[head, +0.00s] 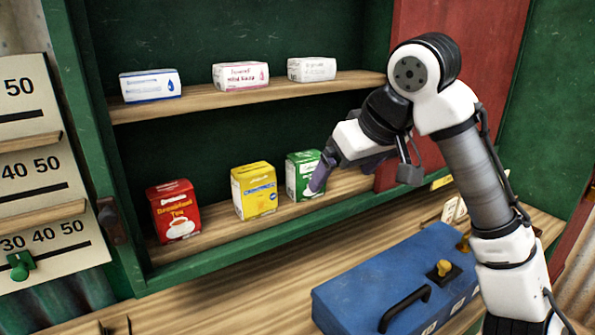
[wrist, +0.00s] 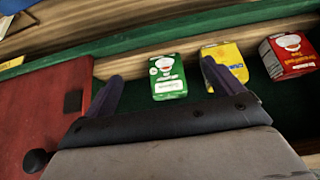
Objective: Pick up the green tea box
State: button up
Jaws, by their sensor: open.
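The green tea box (head: 303,174) stands upright on the lower shelf, at the right end of a row of boxes. It also shows in the wrist view (wrist: 167,77), between my two fingers but beyond their tips. My gripper (head: 325,178) is open and empty, close to the right side of the green box in the head view; one finger overlaps the box's edge there. I cannot tell whether it touches. In the wrist view my gripper (wrist: 159,72) has its fingers spread wider than the box.
A yellow box (head: 254,191) and a red tea box (head: 174,211) stand left of the green one. Soap boxes (head: 240,76) sit on the upper shelf. A red panel (head: 440,50) borders the shelf at right. A blue case (head: 375,275) lies on the counter below.

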aim_at(308, 156)
jog(key=w+a, duration=0.1)
jog(key=w, duration=0.1)
jog(key=w+a+p, duration=0.1)
jog(key=w+a, duration=0.1)
jog(key=w, duration=0.1)
jog(key=w+a+p, duration=0.1)
jog(key=w+a, duration=0.1)
jog(key=shift+w, duration=0.3)
jog(key=x, duration=0.3)
jog(key=p+x, duration=0.1)
jog(key=x, duration=0.1)
jog(key=shift+w+a, duration=0.35)
jog(key=c, duration=1.1)
